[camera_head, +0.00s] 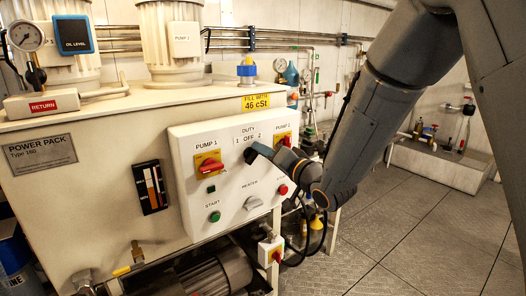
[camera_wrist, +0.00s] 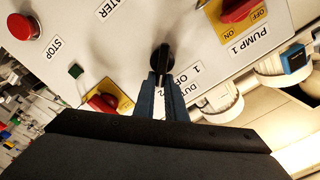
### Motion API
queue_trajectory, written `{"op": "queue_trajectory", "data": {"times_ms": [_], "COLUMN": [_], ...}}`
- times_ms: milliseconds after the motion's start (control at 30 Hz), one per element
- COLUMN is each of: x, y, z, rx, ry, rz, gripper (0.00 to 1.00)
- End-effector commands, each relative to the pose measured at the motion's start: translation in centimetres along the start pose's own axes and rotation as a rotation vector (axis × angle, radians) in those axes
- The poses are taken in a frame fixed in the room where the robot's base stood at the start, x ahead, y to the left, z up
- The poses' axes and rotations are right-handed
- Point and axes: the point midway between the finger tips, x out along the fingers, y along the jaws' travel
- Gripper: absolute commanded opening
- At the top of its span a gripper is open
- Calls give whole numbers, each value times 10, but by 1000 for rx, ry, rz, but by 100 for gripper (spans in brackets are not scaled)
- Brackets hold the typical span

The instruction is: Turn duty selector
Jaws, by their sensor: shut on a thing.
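The duty selector is a black knob (camera_wrist: 162,57) on the white control panel (camera_head: 178,150), below the "DUTY 1 OFF 2" label. In the wrist view the two blue-grey fingers of my gripper (camera_wrist: 162,82) are shut on the knob. The exact position that the knob points to cannot be told.
The red-on-yellow Pump 1 switch (camera_head: 208,163) is left of the selector, and the Pump 2 switch (camera_head: 284,139) is close on its right. Open floor lies right.

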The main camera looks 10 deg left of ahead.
Motion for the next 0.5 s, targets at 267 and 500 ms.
{"op": "queue_trajectory", "data": {"times_ms": [267,500], "x": [-1,0], "y": [1,1], "z": [2,1], "rx": [1,0], "ry": [-2,-1], "rz": [3,2], "gripper": [30,30]}}
